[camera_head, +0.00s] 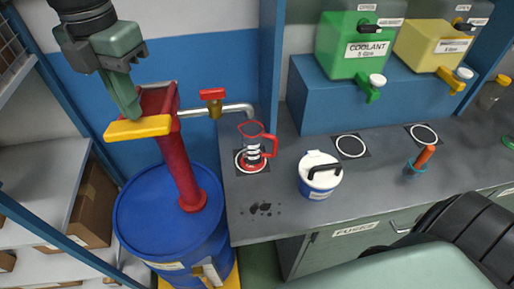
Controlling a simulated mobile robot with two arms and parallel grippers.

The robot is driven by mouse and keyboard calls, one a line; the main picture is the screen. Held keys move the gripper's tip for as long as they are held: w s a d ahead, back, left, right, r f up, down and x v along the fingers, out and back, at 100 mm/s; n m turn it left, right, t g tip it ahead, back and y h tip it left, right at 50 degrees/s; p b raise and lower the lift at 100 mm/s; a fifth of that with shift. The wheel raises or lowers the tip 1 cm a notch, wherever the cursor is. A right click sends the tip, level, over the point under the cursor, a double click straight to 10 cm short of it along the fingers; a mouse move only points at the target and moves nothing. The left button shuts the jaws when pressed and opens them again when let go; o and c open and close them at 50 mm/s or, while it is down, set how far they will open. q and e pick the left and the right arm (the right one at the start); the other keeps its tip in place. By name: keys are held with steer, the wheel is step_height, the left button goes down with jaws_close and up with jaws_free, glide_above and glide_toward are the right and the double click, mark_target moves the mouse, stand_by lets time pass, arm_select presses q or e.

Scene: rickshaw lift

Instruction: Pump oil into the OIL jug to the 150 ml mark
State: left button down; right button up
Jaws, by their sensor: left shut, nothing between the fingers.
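A red hand pump (180,160) stands on a blue drum (150,225), with a yellow handle bar (137,127) at its upper left. My left gripper (132,114) is shut and empty, its fingertips pointing down right at the bar and seeming to meet it. A pipe with a red-handled tap (212,97) runs right from the pump and bends down above the jug. The clear jug (252,150), with red rim, handle and base, stands upright on a white ring on the bench. Its oil level and marks are too small to read. My right gripper is out of view.
A white-lidded blue tub (319,176) stands on the bench right of the jug, near dark spots (260,208). Green coolant (360,45) and yellow (432,48) containers sit on a raised blue shelf. An orange-handled tool (421,160) stands farther right. Shelving is at left.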

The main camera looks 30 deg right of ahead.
arm_select(q)
steer(key=shift+f, duration=0.1)
stand_by(0.3)
steer(key=shift+s+f+b, duration=0.1)
steer(key=shift+f+b, duration=1.05)
steer(key=shift+f, duration=0.15)
steer(key=shift+f+b, duration=3.1)
steer(key=shift+f, duration=0.95)
step_height(320, 180, up, 10)
steer(key=p, duration=0.7)
steer(key=shift+r, duration=0.2)
steer(key=shift+r+p, duration=0.25)
steer(key=shift+p, duration=0.05)
steer(key=shift+f, duration=0.2)
